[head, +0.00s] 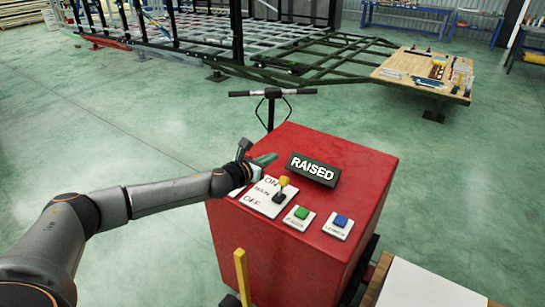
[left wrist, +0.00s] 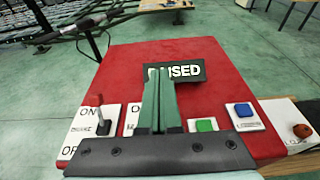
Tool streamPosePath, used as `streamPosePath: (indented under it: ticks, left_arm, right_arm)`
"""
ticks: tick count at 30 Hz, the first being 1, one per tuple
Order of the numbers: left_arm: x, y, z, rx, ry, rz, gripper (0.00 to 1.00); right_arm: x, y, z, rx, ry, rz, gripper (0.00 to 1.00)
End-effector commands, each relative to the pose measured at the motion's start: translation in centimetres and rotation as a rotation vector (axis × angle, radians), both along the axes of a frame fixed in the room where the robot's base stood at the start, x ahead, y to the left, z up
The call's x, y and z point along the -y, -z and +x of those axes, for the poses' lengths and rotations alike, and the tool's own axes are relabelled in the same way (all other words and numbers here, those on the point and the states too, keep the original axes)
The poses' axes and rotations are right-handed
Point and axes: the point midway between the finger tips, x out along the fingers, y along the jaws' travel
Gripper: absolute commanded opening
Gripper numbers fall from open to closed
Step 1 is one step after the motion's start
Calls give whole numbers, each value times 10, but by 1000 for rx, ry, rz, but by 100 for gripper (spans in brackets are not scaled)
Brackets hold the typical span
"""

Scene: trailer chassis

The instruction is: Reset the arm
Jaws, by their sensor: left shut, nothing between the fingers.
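My left gripper (head: 272,158) comes in from the left over the red control box (head: 350,165). Its green fingers are shut together with nothing between them, and they also show in the left wrist view (left wrist: 159,75). The fingertips are near the black "RAISED" sign (head: 313,170) and cover part of its lettering in the wrist view. A yellow-tipped lever (head: 284,181) stands on the white MAIN ON/OFF plate, just in front of the gripper. It is hidden behind the fingers in the wrist view. My right gripper is not in view.
The box top also has a green button (head: 301,212) and a blue button (head: 341,220). A red-tipped lever (left wrist: 97,101) on another ON/OFF plate shows at left in the wrist view. A T-shaped handle (head: 272,93) stands behind the box. A trailer frame and wooden-topped table (head: 402,64) are beyond.

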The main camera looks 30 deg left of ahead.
Motion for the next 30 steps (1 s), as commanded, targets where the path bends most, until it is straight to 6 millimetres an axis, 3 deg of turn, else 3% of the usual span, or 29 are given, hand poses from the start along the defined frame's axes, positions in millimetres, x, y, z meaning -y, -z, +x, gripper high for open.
streamPosePath:
  ticks: [8,11,14,18,21,25,30]
  left_arm:
    - [4,4,-1,-6,3,-17,0]
    - [26,23,-9,-39,8,-114,0]
    - [65,56,-28,-110,1,-320,0]
    - [127,106,-70,-252,-63,-718,0]
    - [163,133,-103,-354,-147,-1009,0]
    - [197,163,-149,-478,-306,-1379,0]
    - [219,193,-210,-595,-597,-1841,0]
  right_arm:
    - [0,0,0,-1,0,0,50]
    - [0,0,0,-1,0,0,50]
    - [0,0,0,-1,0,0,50]
    - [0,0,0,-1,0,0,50]
    - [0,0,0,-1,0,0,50]
    - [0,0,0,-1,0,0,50]
    - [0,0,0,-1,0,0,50]
